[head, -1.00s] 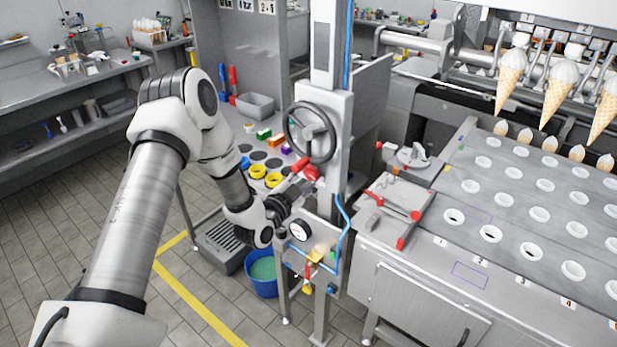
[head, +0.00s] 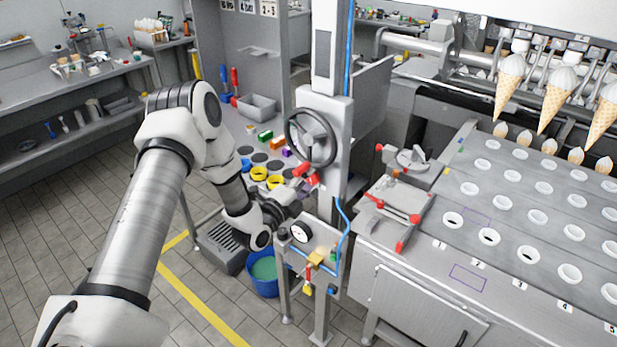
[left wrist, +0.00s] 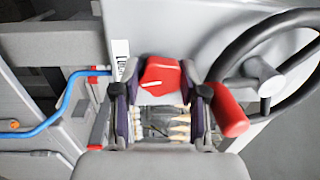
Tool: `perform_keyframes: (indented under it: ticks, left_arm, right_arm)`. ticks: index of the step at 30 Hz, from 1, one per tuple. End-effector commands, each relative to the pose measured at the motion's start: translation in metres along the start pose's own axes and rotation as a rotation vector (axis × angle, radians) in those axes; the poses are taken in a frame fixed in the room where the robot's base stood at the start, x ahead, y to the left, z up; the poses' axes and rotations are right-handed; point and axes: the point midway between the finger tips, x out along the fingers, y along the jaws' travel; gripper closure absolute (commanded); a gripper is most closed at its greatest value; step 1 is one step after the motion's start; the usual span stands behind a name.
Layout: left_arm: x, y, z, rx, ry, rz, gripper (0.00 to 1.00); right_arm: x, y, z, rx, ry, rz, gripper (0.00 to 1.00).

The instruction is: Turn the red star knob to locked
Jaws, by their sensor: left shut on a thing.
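The red star knob (head: 312,180) is on the front of the light grey column, just below the handwheel. In the left wrist view the knob (left wrist: 162,76) sits between the fingertips of my left gripper, with a short white mark on its face pointing left. My left gripper (left wrist: 160,92) is shut on the knob, one dark finger on each side. In the head view the left gripper (head: 303,187) reaches the column from the left and partly hides the knob. No lock label can be read. My right gripper is not in view.
The black handwheel (head: 311,137) is just above, and its red handle (left wrist: 230,110) is close beside the right finger. A blue hose (head: 344,218) and a pressure gauge (head: 300,232) are below. The cone plate (head: 510,205) fills the right side.

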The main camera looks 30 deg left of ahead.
Motion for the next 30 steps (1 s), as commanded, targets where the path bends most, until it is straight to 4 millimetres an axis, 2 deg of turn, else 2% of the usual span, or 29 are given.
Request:
perform_keyframes:
  ticks: [10,26,27,29,30]
  left_arm:
    - [-0.0001,-0.0007,0.0002,0.163,0.015,-0.002,0.92]
    - [-0.0001,0.0001,0.0,0.193,0.019,-0.002,0.92]
    - [-0.0001,0.0001,0.0,0.193,0.018,-0.001,0.54]
    - [-0.0001,0.0001,0.0,0.193,0.019,-0.001,0.33]
    - [-0.0001,0.0,0.0,0.193,0.019,-0.001,0.32]
  right_arm:
    - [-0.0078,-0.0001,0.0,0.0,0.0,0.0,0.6]
    - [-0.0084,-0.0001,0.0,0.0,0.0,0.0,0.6]
    - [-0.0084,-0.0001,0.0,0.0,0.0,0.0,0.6]
    - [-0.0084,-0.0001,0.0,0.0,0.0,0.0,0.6]
    - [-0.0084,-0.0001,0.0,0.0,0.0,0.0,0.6]
